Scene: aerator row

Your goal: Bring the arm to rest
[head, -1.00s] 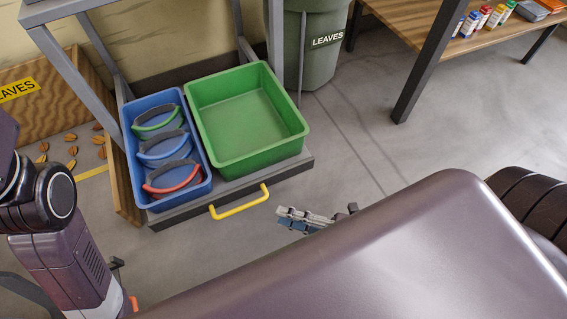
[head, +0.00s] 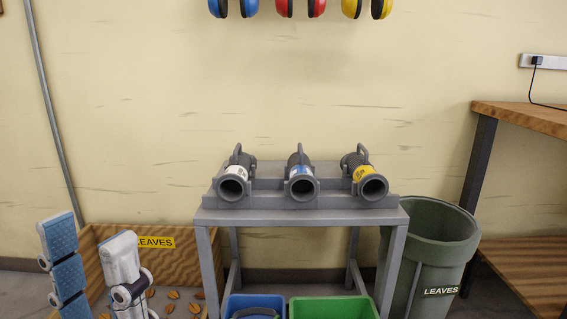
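My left gripper (head: 87,232) shows at the lower left of the head view. Its two fingers point up and stand apart, one with a blue ribbed pad facing the camera and one white and grey. Nothing is between them, so it is open and empty. It is in front of the wooden leaves bin (head: 185,264). The rest of my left arm is below the picture edge. My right gripper and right arm are not in view.
A grey stand (head: 300,217) holds three grey tubes with white, blue and yellow bands. A blue tub (head: 283,302) and green tub (head: 335,307) are below. A green leaves barrel (head: 432,245) and wooden bench (head: 525,116) are right. Ear defenders (head: 300,6) hang above.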

